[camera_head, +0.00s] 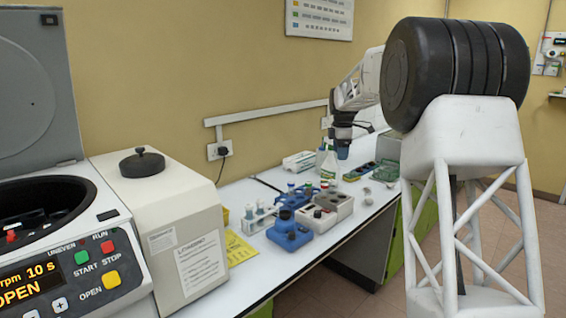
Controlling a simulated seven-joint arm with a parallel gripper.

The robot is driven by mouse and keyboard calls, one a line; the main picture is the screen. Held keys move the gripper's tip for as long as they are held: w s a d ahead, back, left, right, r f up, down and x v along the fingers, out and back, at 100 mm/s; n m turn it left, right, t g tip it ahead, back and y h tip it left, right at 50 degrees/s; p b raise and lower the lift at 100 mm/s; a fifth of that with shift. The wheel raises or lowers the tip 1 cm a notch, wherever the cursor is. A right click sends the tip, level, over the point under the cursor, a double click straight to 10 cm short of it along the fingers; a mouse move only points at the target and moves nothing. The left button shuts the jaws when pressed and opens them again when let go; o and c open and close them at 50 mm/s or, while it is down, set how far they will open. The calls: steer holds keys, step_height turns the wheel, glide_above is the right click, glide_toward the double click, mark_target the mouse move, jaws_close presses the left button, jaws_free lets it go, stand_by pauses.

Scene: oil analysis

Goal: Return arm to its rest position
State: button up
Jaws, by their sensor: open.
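My arm rises at the right and reaches back over the far part of the white bench (335,228). My gripper (343,152) hangs at the end of the arm, pointing down above the far end of the bench. It is small in this view and I see nothing held in it.
At the left stand an open centrifuge (118,275) and a beige lidded machine (185,225). A tube rack (258,218), a blue device (289,233) and a grey block with wells (325,209) crowd the bench middle. Green trays (360,170) lie behind.

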steer(key=s+r+m, duration=0.2)
steer(key=s+m, duration=0.1)
steer(key=s, duration=0.9)
steer(key=s+a+r+m+t, duration=0.1)
steer(key=s+m, duration=0.2)
steer(key=s, duration=0.8)
steer(key=s+r+m, duration=0.2)
steer(key=s+m, duration=0.2)
steer(key=s, duration=0.8)
steer(key=s+f+m, duration=0.3)
steer(key=s+f, duration=0.1)
steer(key=s, duration=0.6)
steer(key=s+f+m, duration=0.2)
steer(key=s+f, duration=0.2)
steer(key=s, duration=0.7)
steer(key=s+a+f+m+t, duration=0.1)
steer(key=s+f+m, duration=0.2)
steer(key=s, duration=0.7)
steer(key=shift+s+f+m, duration=0.3)
steer(key=shift+s+f, duration=0.1)
steer(key=shift+f, duration=0.45)
steer(key=shift+c, duration=0.3)
